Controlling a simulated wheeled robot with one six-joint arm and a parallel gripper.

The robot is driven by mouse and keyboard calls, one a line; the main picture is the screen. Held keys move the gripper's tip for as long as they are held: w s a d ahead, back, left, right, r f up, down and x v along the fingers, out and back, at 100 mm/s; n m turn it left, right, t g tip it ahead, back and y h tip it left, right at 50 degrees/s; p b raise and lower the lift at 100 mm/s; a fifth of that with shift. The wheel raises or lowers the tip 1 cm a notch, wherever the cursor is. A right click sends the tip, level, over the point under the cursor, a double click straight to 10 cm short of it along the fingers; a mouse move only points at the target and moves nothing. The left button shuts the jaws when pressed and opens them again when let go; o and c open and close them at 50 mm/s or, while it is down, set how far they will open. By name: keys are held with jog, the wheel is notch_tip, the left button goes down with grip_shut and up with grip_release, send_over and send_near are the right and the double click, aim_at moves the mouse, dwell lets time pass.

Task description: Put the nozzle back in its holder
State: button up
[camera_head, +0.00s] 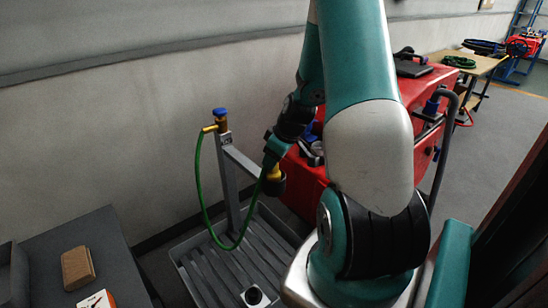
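A green hose (200,190) runs from a brass tap with a blue top (220,119), hangs in a loop and rises to a yellow nozzle piece (273,173). My gripper (275,180) is at this nozzle, at the lower end of my teal and black wrist. A dark, ring-like part sits around or just below the yellow piece; I cannot tell whether it is my fingers or the holder. A grey bar (243,163) slopes from the tap's post (231,185) towards the nozzle. My fingers are too small and dark to tell whether they grip.
A grey ribbed tray (222,273) lies below, with a white block with a dark round opening (254,296). A red machine (305,180) stands close behind my arm. A dark bench (75,240) with a brown block (77,268) is at left. The wall is behind the post.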

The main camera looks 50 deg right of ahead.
jog(key=o, duration=0.4)
jog(key=shift+c, duration=0.2)
jog(key=a+b+v, duration=0.1)
jog(key=v, duration=1.1)
jog(key=w+a+r+n+g+y, duration=0.1)
jog(key=a+r+n, duration=0.1)
jog(key=a, duration=1)
jog(key=w+a+r+n+g+y, duration=0.1)
jog(key=a+r+y, duration=0.15)
jog(key=a, duration=0.95)
jog(key=s+a+r+n+g, duration=0.2)
jog(key=s+a, duration=1)
jog(key=a, duration=0.2)
jog(key=shift+s, duration=0.4)
